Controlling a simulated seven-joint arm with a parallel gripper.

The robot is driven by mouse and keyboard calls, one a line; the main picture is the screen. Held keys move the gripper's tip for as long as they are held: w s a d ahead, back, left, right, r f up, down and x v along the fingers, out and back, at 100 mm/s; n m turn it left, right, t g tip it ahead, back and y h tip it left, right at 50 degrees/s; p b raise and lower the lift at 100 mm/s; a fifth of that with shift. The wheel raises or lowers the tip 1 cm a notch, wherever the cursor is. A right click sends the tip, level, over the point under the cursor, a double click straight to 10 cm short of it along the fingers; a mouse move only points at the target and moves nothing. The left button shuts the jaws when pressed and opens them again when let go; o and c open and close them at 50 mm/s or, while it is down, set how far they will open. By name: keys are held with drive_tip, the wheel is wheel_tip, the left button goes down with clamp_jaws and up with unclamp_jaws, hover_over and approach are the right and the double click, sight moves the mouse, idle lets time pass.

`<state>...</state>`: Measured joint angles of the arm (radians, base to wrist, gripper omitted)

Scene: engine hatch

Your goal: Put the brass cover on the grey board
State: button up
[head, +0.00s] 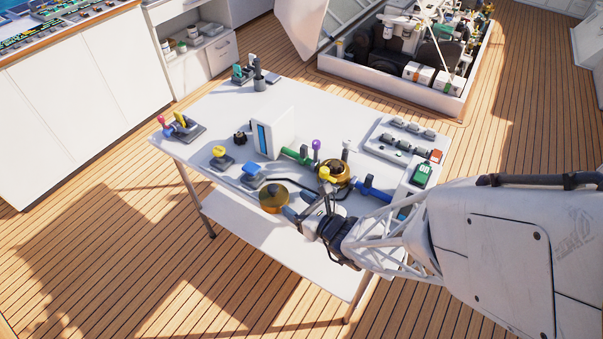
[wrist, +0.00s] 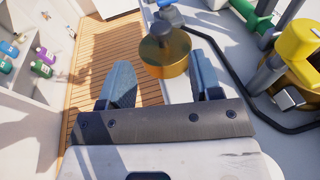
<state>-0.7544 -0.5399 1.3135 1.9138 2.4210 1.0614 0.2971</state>
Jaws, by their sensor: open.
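The brass cover (head: 274,198) is a round, gold-coloured disc near the table's front edge in the head view. In the wrist view the brass cover (wrist: 165,58) shows its smooth side and a dark knob on top. My gripper (head: 293,212) is open, just right of the cover in the head view. In the wrist view its two blue-grey fingers (wrist: 162,72) are spread, with the cover ahead between their tips; I cannot tell whether they touch it. A pale grey board (head: 376,150) with several fittings lies at the table's right; I cannot tell if it is the task's board.
A brass housing with a yellow top (head: 325,173) stands behind my gripper, with green (head: 296,155) and blue (head: 374,190) pipe parts beside it. A white upright panel (head: 277,132), a yellow knob (head: 218,152) and a blue knob (head: 250,170) stand nearby. The table's left part (head: 205,108) has free room.

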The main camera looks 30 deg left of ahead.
drive_tip(key=shift+v, duration=2)
drive_tip(key=d+r+n+g+h, duration=0.45)
drive_tip(key=d+r+n, duration=0.75)
drive_tip(key=r, duration=0.4)
drive_tip(key=s+d+r+n+t+h, duration=0.1)
drive_tip(key=d+r+h, duration=0.3)
drive_tip(key=d, duration=0.6)
drive_tip(key=s+d+r+n+t+h, duration=0.1)
drive_tip(key=d+r+n+h, duration=0.2)
drive_tip(key=d, duration=0.7)
drive_tip(key=s+d+r+n+t+h, duration=0.1)
drive_tip(key=d+r+n+h, duration=0.3)
drive_tip(key=d, duration=0.6)
drive_tip(key=shift+s+r+t+h, duration=0.2)
drive_tip(key=shift+r+t+h, duration=0.15)
drive_tip(key=shift+r+t, duration=0.15)
